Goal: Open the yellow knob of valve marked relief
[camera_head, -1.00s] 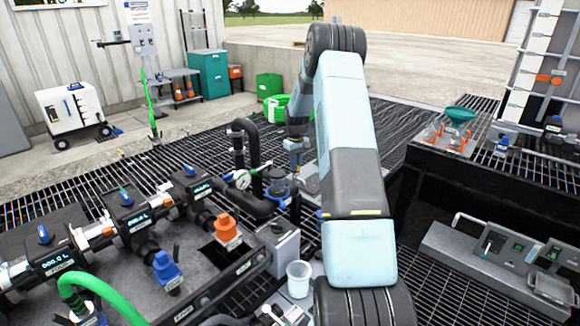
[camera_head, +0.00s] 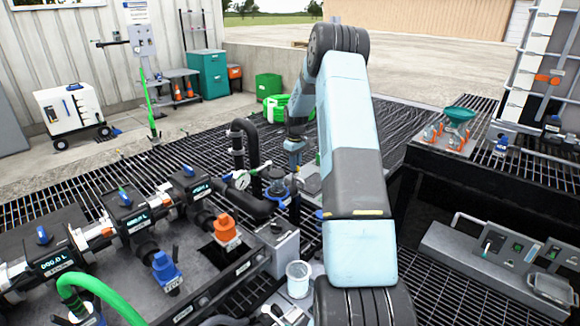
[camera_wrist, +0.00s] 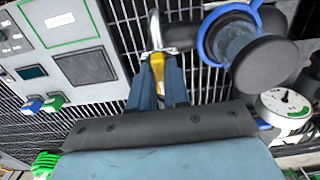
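In the wrist view, a yellow knob (camera_wrist: 157,63) on a pale metal stem sits between the two blue fingers of my gripper (camera_wrist: 159,72). The fingers are close together with the yellow filling the narrow gap, so my gripper appears shut on it. No relief label can be read in either view.
A dark round fitting with a blue ring (camera_wrist: 232,38) is close to my gripper's right, with a gauge (camera_wrist: 285,104) beyond it. A grey panel (camera_wrist: 70,50) is on the left. In the head view, the manifold (camera_head: 130,220) fills the lower left.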

